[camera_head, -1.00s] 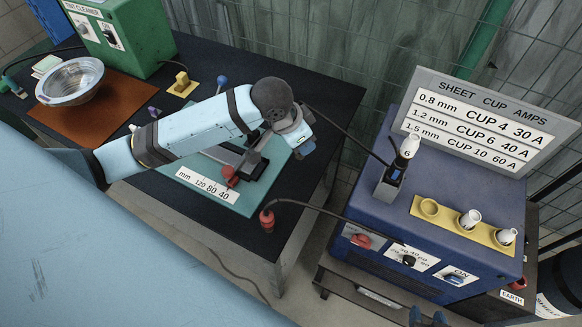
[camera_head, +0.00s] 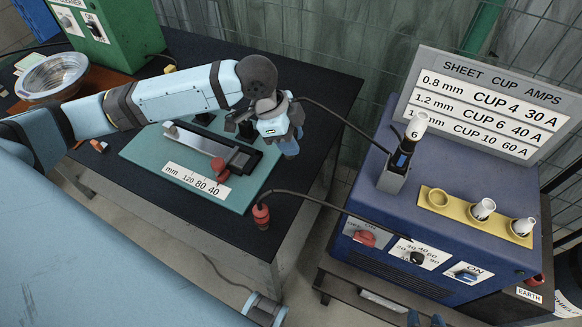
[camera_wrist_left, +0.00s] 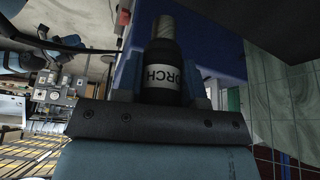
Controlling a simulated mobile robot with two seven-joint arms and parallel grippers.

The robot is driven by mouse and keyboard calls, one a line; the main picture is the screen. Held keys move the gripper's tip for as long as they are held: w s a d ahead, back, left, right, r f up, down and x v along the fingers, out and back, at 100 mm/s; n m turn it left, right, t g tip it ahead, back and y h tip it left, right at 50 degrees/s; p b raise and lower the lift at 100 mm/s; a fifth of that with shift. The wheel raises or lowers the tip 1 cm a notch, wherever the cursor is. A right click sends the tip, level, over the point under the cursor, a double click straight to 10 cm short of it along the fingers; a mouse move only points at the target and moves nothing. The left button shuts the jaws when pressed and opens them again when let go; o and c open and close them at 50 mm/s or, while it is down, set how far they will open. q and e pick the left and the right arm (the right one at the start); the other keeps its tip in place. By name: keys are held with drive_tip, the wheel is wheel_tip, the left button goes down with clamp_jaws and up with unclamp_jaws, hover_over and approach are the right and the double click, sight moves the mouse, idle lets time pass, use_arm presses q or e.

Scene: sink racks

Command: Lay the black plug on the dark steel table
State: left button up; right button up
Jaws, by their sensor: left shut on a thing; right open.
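My left gripper (camera_head: 290,146) is above the back right part of the teal board, near the table's right edge. In the left wrist view it (camera_wrist_left: 167,92) is shut on the black plug (camera_wrist_left: 164,60), a dark cylinder with a white label reading "ORCH". In the head view the plug is mostly hidden by the gripper, and a black cable runs from there to the blue machine. The dark steel table (camera_head: 330,95) lies below the gripper.
The teal board (camera_head: 140,150) carries a slide with a red knob. A red plug (camera_head: 261,216) stands at the table's front right, cabled to the blue machine (camera_head: 360,205). A torch (camera_head: 408,145) stands in a holder on that machine. The table's back right strip is clear.

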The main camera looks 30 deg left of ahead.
use_arm(q)
wheel_tip(320, 180, down, 10)
drive_tip(key=shift+r, duration=0.15)
drive_tip(key=shift+f, duration=0.25)
drive_tip(key=shift+f, duration=0.15)
drive_tip(key=o, duration=1)
drive_tip(key=shift+c, duration=0.2)
drive_tip(key=v, duration=1.2)
drive_tip(key=shift+r, duration=0.25)
drive_tip(key=shift+d, duration=0.1)
